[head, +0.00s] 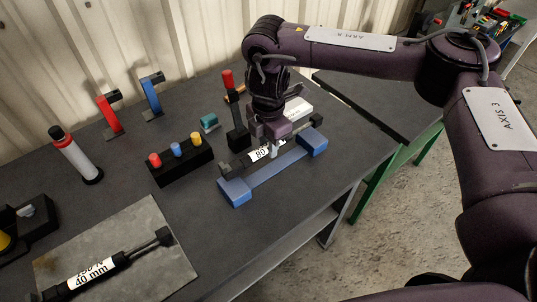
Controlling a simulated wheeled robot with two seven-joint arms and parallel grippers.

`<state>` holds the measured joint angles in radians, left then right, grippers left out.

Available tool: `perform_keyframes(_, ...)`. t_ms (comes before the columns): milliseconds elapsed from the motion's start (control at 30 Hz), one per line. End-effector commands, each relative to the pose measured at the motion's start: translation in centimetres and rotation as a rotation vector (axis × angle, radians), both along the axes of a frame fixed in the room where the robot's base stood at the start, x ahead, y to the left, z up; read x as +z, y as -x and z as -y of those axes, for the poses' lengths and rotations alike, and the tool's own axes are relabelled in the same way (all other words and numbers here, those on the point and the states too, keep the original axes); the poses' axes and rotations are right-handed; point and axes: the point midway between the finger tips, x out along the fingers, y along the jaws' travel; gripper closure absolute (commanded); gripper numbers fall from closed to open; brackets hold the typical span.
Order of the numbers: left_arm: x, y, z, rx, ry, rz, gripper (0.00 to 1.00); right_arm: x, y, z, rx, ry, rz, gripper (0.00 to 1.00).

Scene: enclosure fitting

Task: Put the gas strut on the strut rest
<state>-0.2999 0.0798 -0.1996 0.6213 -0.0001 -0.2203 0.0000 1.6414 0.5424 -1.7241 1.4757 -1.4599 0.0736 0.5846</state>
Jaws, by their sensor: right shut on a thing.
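My right gripper (272,143) points down and is shut on a black gas strut (243,160) with a white label reading "80". The blue strut rest (275,171) has a raised block at each end and lies on the dark table. The held strut runs roughly parallel to the rest, at its far side in the picture. I cannot tell whether it touches the rest. A second black strut (120,259), labelled "40 mm", lies on a grey mat (150,222) at the lower left. My left gripper is not in view.
A black block with red, blue and yellow knobs (180,161) stands left of the rest. Behind are a teal piece (209,122), a red-topped black post (235,115), and red (109,117) and blue (151,97) upright handles.

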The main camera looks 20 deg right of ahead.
Motion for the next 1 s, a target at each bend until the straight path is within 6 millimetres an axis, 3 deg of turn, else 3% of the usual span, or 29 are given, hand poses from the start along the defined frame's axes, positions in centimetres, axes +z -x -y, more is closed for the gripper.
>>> perform_keyframes(300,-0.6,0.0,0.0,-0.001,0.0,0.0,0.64,-3.8,0.1,0.0,-0.001,-0.002,-0.002,1.0)
perform_keyframes(733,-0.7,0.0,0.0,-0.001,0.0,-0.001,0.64,-4.5,0.0,0.0,-0.001,0.0,0.001,1.0)
perform_keyframes(767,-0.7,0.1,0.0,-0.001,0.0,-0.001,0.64,-4.5,0.0,0.0,-0.001,0.001,0.0,0.74)
perform_keyframes(900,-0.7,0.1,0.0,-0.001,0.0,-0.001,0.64,-4.4,0.0,0.0,-0.001,0.001,0.0,0.55)
perform_keyframes(1000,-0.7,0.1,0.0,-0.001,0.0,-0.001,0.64,-4.4,0.0,0.0,-0.001,0.001,0.0,0.54)
